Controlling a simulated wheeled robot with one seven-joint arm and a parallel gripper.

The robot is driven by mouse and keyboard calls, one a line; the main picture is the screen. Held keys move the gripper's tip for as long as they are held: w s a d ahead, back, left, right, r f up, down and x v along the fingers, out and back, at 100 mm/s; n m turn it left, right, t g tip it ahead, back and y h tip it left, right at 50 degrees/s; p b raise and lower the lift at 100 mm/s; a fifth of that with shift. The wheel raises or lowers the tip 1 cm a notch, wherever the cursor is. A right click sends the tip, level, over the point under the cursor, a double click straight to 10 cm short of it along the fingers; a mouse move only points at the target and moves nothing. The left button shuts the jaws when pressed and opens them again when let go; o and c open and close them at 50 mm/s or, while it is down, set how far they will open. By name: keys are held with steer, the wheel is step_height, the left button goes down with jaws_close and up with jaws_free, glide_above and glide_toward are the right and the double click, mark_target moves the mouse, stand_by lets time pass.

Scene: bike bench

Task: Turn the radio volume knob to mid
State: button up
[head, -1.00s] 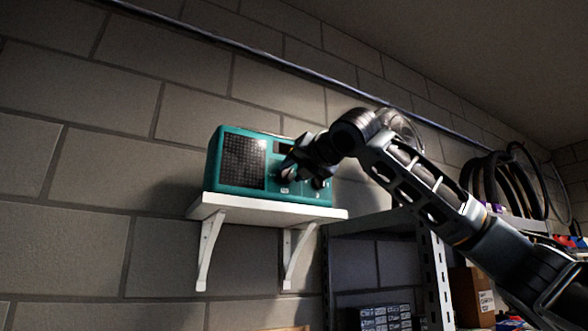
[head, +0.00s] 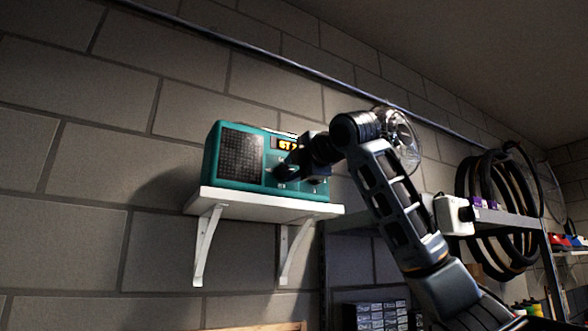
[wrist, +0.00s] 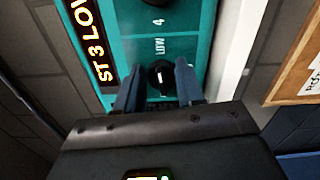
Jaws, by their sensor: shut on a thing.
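The teal radio (head: 238,152) sits on a white wall shelf, its dark speaker grille at the left. Its orange display (head: 288,144) is lit; in the wrist view the display (wrist: 95,45) reads "ST 3 LOW", cut off at the edge. My gripper (head: 288,166) is at the radio's front and hides part of the controls. In the wrist view, my gripper (wrist: 158,74) is shut on the small dark volume knob (wrist: 160,77), one finger on each side. A white mark shows on the knob. The word "LOW" and a "4" are printed beyond it, near another dark knob (wrist: 156,4).
The white shelf (head: 262,206) runs below the radio on two brackets. A block wall is behind it. A metal rack with hanging black tyres (head: 484,190) and a white box (head: 453,215) stands to the right. A pipe (head: 250,52) crosses the wall above.

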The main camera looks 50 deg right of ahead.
steer(key=m, duration=0.4)
steer(key=shift+f+m, duration=0.3)
steer(key=shift+f, duration=0.05)
steer(key=shift+w+a+f+m, duration=0.1)
steer(key=shift+a+f+m, duration=0.1)
steer(key=shift+m, duration=2.35)
steer(key=shift+w+a+f+m, duration=0.1)
steer(key=shift+a+f+m, duration=0.1)
steer(key=shift+m, duration=2.4)
steer(key=shift+a+f+m, duration=0.1)
steer(key=shift+a+m, duration=0.1)
steer(key=shift+m, duration=2.35)
steer(key=o, duration=1)
steer(key=shift+r, duration=0.1)
steer(key=shift+s, duration=0.1)
